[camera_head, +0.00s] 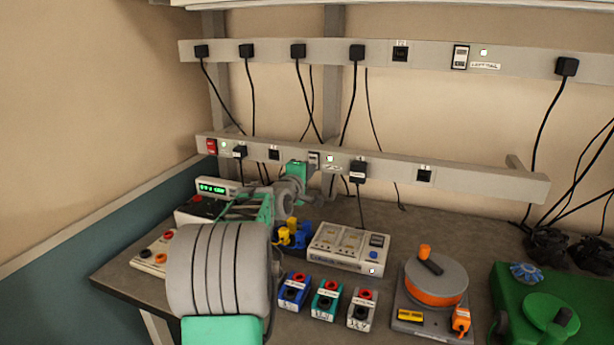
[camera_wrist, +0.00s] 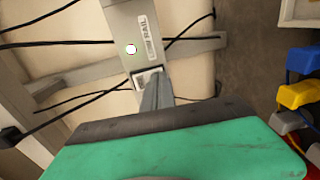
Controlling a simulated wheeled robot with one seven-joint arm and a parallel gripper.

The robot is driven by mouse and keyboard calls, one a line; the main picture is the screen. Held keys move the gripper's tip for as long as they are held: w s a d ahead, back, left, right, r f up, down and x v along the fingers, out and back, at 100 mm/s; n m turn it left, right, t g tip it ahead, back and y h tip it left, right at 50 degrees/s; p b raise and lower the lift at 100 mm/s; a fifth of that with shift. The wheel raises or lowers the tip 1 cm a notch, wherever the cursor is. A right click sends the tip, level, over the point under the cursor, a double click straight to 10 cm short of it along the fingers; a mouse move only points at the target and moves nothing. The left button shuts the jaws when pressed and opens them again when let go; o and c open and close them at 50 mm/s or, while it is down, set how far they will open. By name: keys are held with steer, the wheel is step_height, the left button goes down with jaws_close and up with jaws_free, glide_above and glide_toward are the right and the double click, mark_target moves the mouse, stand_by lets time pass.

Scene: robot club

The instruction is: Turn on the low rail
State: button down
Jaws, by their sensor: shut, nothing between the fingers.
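The low rail (camera_head: 465,180) is the lower grey power strip on the wall. In the wrist view its label reads LOW RAIL (camera_wrist: 150,37). Beside the label are a small round lamp (camera_wrist: 131,49), whitish with a dark pinkish rim, and a pale rocker switch (camera_wrist: 148,76). The head view shows this switch (camera_head: 314,159) and a bright whitish lamp (camera_head: 330,158) to its right. My gripper (camera_wrist: 156,92) is shut and empty. Its fingertips are at the switch and partly cover it; I cannot tell whether they touch. The switch's tilt is unclear.
A red switch (camera_head: 211,146) sits at the rail's left end. A black plug (camera_head: 358,171) is right of the lamp. The upper rail (camera_head: 420,55) has several plugs with hanging cables. Below stand a white charger (camera_head: 348,249), small coloured boxes and an orange turntable (camera_head: 435,281).

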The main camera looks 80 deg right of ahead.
steer(key=w+a+f+b, duration=0.1)
steer(key=a+b, duration=0.3)
steer(key=a, duration=0.9)
steer(key=shift+w+a+f, duration=0.15)
steer(key=shift+a+f, duration=0.25)
steer(key=w+a+f+t+y+p, duration=0.1)
steer(key=w+a+f+t+y, duration=0.1)
steer(key=w+a, duration=0.4)
steer(key=w+a+f+t+y+p, duration=0.1)
steer(key=w+a+f+t+y, duration=0.2)
steer(key=w, duration=0.5)
steer(key=w+a+f+t+y, duration=0.1)
steer(key=w+a, duration=0.3)
steer(key=a, duration=0.2)
steer(key=w+a+f+t+y+p, duration=0.1)
steer(key=w+a+f+y, duration=0.15)
steer(key=a, duration=0.45)
steer(key=w+a+f+t+y, duration=0.1)
steer(key=w+a, duration=0.3)
steer(key=a, duration=0.2)
steer(key=s+a+f+g+y+p, duration=0.1)
steer(key=s+a+f+y, duration=0.1)
steer(key=a, duration=1.3)
steer(key=s+a+f+n+g+y+p, duration=0.1)
steer(key=s+a+y, duration=0.4)
steer(key=a, duration=1)
step_height(320, 180, down, 3)
steer(key=shift+s+a+r+g+p, duration=0.15)
steer(key=shift+a+g+p, duration=0.3)
steer(key=shift+g, duration=0.25)
